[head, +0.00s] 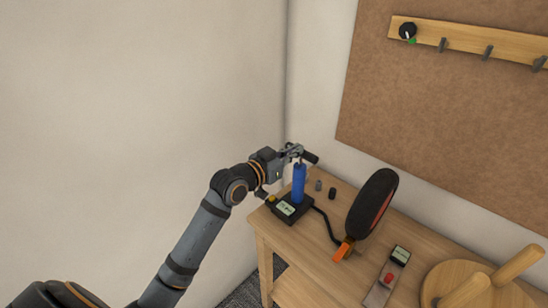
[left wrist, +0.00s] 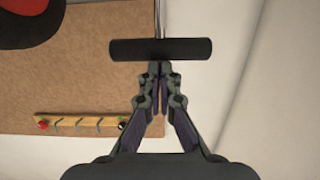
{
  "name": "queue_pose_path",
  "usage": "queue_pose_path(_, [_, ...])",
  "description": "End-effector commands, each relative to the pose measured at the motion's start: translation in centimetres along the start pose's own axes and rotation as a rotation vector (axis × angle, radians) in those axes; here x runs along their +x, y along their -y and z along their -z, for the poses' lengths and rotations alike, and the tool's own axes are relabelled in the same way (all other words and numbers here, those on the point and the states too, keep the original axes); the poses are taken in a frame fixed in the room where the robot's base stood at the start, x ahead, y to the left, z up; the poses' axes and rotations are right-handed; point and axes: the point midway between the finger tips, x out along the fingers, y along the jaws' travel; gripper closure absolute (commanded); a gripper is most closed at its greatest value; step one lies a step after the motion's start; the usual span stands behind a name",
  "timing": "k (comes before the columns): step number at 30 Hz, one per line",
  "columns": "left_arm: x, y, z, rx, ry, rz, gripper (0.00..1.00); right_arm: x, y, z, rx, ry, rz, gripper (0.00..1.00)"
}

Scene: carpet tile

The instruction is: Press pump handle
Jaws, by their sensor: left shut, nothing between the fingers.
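The pump stands upright at the left end of the wooden table, with a blue cylinder (head: 299,184) on a black base with a small display (head: 287,208). Its black T-shaped pump handle (head: 311,157) is at the top of the cylinder, and in the left wrist view the handle bar (left wrist: 190,50) lies across just beyond my fingertips. My left gripper (head: 297,151) is shut and empty at the handle, its fingertips (left wrist: 158,68) meeting at the bar's lower edge. I cannot tell whether they touch it. My right gripper is in neither view.
A black hose runs from the pump to a black-and-red paddle-shaped object (head: 372,205) with an orange end. A device with a red button (head: 388,279) and a round wooden piece (head: 440,280) stand to the right. A hook rail (head: 470,42) hangs on the brown board (head: 440,100).

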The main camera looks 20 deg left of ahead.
Motion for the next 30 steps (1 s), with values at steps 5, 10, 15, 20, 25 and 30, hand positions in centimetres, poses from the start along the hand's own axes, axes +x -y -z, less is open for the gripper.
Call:
queue_pose_path(5, [-3.5, 0.2, -0.2, 0.014, 0.007, 0.005, 1.00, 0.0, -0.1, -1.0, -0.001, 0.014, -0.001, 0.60])
queue_pose_path(10, [-5.9, 0.2, 0.5, 0.013, 0.006, 0.008, 1.00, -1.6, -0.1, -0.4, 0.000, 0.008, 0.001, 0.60])
queue_pose_path(15, [-7.9, -0.2, 0.7, 0.013, 0.003, -0.006, 1.00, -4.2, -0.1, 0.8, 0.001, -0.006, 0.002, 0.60])
queue_pose_path(20, [-9.1, 0.1, 0.9, 0.001, -0.006, 0.008, 1.00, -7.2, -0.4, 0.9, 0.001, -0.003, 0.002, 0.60])
queue_pose_path(25, [-9.9, -0.1, 0.4, 0.002, -0.005, 0.001, 1.00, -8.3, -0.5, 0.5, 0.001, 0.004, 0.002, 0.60])
queue_pose_path(30, [-10.0, -0.1, 0.1, 0.003, -0.006, -0.002, 1.00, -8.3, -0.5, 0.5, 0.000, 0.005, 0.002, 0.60])
